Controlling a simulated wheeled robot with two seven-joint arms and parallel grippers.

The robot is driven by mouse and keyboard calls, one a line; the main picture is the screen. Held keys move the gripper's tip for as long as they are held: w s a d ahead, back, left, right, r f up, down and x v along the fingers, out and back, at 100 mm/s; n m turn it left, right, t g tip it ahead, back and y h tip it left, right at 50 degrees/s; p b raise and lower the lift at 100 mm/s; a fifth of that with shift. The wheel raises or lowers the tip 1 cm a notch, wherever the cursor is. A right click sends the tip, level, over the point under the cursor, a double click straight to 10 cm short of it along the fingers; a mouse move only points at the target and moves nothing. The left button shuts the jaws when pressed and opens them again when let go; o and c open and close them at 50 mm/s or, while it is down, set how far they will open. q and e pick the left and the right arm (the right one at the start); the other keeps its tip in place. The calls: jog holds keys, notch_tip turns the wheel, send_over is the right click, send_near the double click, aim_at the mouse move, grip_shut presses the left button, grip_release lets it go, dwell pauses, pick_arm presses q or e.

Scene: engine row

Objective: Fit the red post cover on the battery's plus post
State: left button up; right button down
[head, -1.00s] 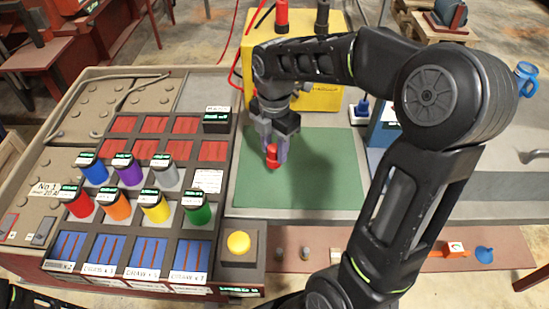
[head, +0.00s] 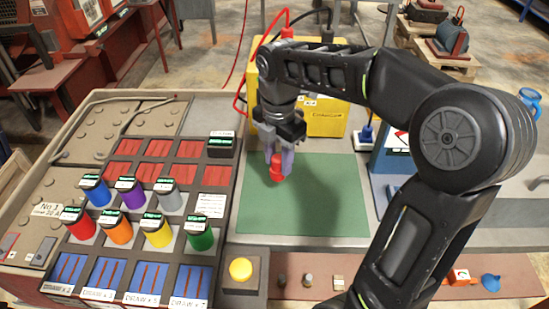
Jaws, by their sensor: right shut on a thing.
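The red post cover (head: 277,168) is held upright between the fingers of my right gripper (head: 280,158). The gripper is shut on it and points down above the green mat (head: 325,215). The yellow battery (head: 325,118) stands behind the mat, with my right arm crossing in front of its top. A red-capped post (head: 286,18) and a black post (head: 327,35) stick up at its top. The bases of both posts are hidden behind my arm. My left gripper is not in view.
A panel with several coloured cylinders (head: 118,230) and red and blue slots fills the left. A yellow button (head: 240,269) sits at its right corner. A blue device (head: 390,160) stands right of the mat, partly behind my arm. The mat is otherwise clear.

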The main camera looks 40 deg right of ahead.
jog(key=shift+a, duration=0.1)
jog(key=w+a+f+m, duration=0.4)
jog(key=w+a+m, duration=0.6)
jog(key=m, duration=1)
jog(key=shift+w+a, duration=0.2)
jog(key=shift+a, duration=0.95)
